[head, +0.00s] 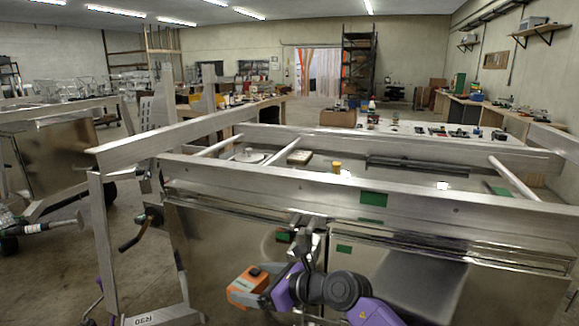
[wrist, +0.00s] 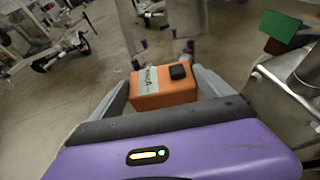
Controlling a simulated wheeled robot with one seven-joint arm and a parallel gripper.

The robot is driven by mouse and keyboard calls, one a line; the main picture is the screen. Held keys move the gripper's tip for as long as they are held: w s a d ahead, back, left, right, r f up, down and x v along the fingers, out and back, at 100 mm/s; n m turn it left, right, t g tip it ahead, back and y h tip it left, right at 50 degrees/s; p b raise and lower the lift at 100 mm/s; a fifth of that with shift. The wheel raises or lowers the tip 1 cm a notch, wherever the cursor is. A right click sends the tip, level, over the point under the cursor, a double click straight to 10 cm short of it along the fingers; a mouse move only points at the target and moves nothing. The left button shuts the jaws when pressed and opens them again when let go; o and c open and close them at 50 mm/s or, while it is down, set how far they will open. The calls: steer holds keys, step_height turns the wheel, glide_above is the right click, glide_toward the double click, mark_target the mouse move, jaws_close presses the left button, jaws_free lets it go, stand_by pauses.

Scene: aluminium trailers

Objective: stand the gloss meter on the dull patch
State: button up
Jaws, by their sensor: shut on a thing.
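An orange and grey box with a black knob, which looks like the gloss meter (head: 246,288), is held in my gripper (head: 266,285) in front of the trailer's shiny metal side. In the wrist view the orange gloss meter (wrist: 165,92) sits between the two grey fingers of my gripper (wrist: 166,88), with a pale label and black knob on its top. A duller grey area (head: 415,285) shows on the panel at lower right in the head view; I cannot tell whether it is the dull patch or a reflection. A faint round mark shows behind my arm.
The aluminium trailer (head: 330,184) has raised rails and cross bars around its bed. Green pieces (head: 373,199) show on its side. Another trailer (head: 60,150) stands at left. Workbenches with tools stand behind. The floor at left is partly open.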

steer(key=s+d+f+m+t+h, duration=0.5)
steer(key=s+d+f+m+h, duration=0.15)
steer(key=s+d+f, duration=0.6)
steer(key=s+d+f+m+h, duration=0.2)
steer(key=s+d+f, duration=0.2)
steer(key=s+d, duration=0.3)
steer(key=s+d+f+m+t+h, duration=0.1)
steer(key=s+d+f+m+h, duration=0.2)
steer(key=s+d, duration=0.4)
steer(key=shift+s+d+f+t, duration=0.3)
steer(key=shift+d+f, duration=0.3)
steer(key=shift+d, duration=0.3)
steer(key=shift+r, duration=0.1)
